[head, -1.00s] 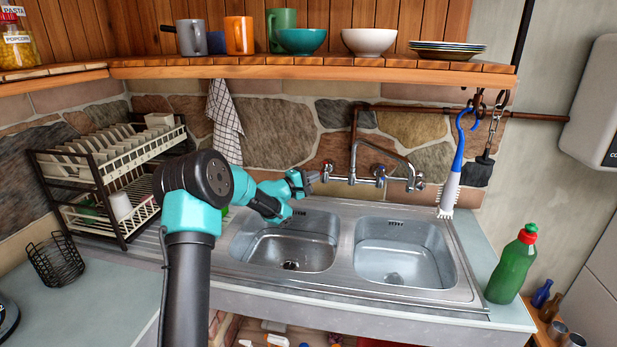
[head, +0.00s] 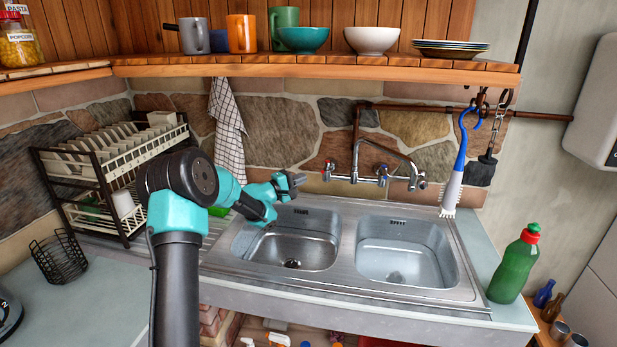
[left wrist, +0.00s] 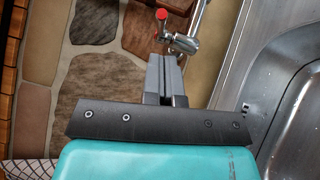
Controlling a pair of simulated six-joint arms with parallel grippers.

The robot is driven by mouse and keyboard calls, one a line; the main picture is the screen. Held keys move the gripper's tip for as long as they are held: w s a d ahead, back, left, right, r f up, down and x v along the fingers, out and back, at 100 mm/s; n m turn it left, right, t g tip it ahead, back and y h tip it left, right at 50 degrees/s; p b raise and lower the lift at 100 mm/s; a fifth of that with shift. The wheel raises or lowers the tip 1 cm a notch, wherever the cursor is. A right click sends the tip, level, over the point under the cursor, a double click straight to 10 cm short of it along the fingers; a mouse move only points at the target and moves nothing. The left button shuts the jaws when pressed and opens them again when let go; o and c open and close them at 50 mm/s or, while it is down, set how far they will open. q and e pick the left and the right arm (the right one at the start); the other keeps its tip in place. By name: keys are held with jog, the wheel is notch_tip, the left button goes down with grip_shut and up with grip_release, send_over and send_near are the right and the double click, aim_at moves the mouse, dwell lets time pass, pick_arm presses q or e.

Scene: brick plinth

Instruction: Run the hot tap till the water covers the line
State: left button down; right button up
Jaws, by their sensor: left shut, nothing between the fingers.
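The chrome wall tap (head: 372,160) sits above the divider of the double sink, with its spout reaching right over the right basin (head: 405,255). Its red-marked hot handle (head: 328,168) is on the left and its blue-marked handle (head: 382,172) is on the right. No stream shows from the spout. I cannot make out a line or a water level in either basin. My left gripper (head: 296,180) is shut and empty, just left of the hot handle and apart from it. In the left wrist view the red-topped handle (left wrist: 162,14) lies beyond the shut fingers (left wrist: 165,72). My right gripper is out of view.
The left basin (head: 290,248) lies below my left gripper. A dish rack (head: 110,180) stands at the left, and a checked towel (head: 228,130) hangs behind. A blue-handled brush (head: 455,175) hangs right of the tap. A green bottle (head: 514,268) stands on the right counter.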

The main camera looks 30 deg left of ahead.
pick_arm(q)
jog(key=d+r+v, duration=0.1)
jog(key=v, duration=0.7)
jog(key=shift+s+f, duration=0.4)
jog(key=shift+f, duration=0.05)
jog(key=shift+d, duration=0.1)
